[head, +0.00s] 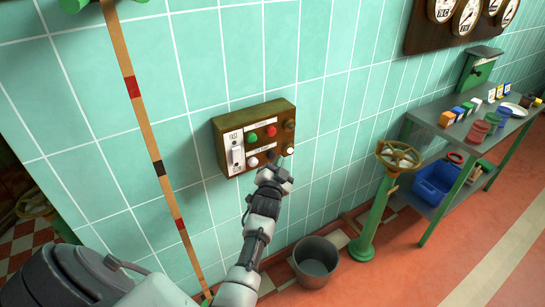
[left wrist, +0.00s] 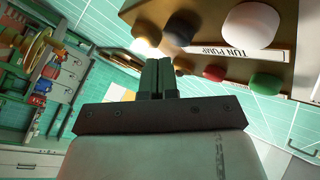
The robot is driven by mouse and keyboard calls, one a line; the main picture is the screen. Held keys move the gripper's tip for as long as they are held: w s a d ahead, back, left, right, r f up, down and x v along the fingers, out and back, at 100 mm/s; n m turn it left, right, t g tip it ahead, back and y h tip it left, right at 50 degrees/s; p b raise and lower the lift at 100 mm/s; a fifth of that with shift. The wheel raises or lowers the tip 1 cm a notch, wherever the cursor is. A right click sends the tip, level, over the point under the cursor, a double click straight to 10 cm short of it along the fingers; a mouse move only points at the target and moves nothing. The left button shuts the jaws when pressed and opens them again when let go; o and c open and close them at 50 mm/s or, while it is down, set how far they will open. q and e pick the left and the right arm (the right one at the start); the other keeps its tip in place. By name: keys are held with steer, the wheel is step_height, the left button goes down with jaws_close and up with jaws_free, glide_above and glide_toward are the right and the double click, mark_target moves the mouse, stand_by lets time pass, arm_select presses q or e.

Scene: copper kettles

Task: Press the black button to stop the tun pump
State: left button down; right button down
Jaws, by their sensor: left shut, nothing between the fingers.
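A brass-and-wood control box (head: 222,152) is fixed to the tiled wall. Its black button (head: 271,155) is in the lower row, between a white button (head: 253,162) and a glowing lamp (head: 290,150). In the left wrist view the black button (left wrist: 183,28) is beside the "TUN PUMP" label (left wrist: 240,52). My left gripper (head: 280,163) is shut and empty, just below and in front of the lower row. In the left wrist view its fingertips (left wrist: 158,62) point toward the box near the black button and lamp; I cannot tell whether they touch. My right gripper is not in view.
A green button (head: 253,137) and a red button (head: 270,131) sit above the lower row, with a white switch (head: 235,155) left. A striped pole (head: 145,110) stands left.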

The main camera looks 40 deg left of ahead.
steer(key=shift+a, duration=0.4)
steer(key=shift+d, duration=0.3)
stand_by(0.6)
arm_select(q)
steer(key=shift+a, duration=0.1)
steer(key=shift+w+a, duration=0.15)
steer(key=shift+a, duration=0.2)
steer(key=shift+w+a, duration=0.2)
steer(key=shift+a, duration=0.2)
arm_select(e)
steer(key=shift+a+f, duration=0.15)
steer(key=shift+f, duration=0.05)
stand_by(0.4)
arm_select(q)
steer(key=shift+d, duration=0.1)
steer(key=shift+s+d, duration=0.4)
steer(key=shift+d, duration=0.3)
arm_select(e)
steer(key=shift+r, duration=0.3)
arm_select(q)
steer(key=shift+d, duration=0.1)
